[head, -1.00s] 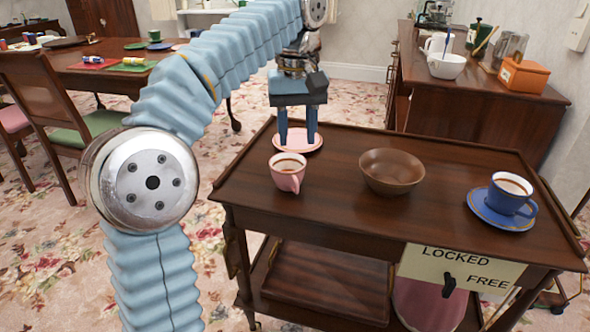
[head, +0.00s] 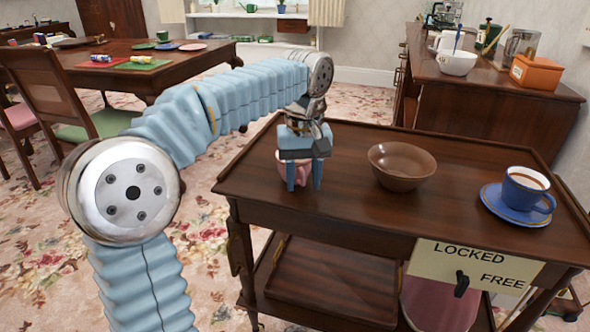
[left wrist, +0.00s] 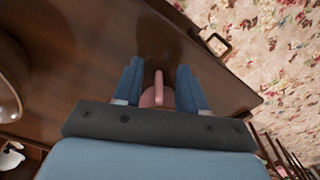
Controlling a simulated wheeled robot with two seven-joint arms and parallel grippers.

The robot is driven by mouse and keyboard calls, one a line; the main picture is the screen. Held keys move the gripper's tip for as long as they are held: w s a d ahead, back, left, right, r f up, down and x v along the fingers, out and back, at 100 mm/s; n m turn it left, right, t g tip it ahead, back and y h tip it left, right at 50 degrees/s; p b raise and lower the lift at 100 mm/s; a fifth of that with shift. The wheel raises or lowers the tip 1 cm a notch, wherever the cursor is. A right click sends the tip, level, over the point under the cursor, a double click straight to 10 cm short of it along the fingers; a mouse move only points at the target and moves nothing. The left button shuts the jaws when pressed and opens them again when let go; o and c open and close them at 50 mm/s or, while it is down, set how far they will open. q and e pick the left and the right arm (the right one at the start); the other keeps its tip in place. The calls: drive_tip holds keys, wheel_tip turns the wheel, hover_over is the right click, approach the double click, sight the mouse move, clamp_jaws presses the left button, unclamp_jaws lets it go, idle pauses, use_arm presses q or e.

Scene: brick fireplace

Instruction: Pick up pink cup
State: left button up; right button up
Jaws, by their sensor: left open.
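The pink cup (head: 301,176) stands upright on the dark wooden trolley (head: 358,222), left of the brown bowl. My left gripper (head: 305,187) is pointed down over the cup, with its blue fingers low beside it and hiding much of it. In the left wrist view, the pink cup (left wrist: 158,92) shows its handle in the gap between the two open fingers of the left gripper (left wrist: 160,68). Whether a finger touches the cup cannot be told. My right gripper is not in view.
The brown bowl (head: 402,166) sits close to the right of the gripper. A blue cup (head: 526,187) stands on a blue saucer (head: 498,207) at the trolley's right. A sign (head: 475,267) hangs on its front. The trolley top's front left is clear.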

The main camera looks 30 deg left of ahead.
use_arm(q)
drive_tip(key=shift+c, duration=0.4)
clamp_jaws()
drive_tip(key=shift+r, duration=0.15)
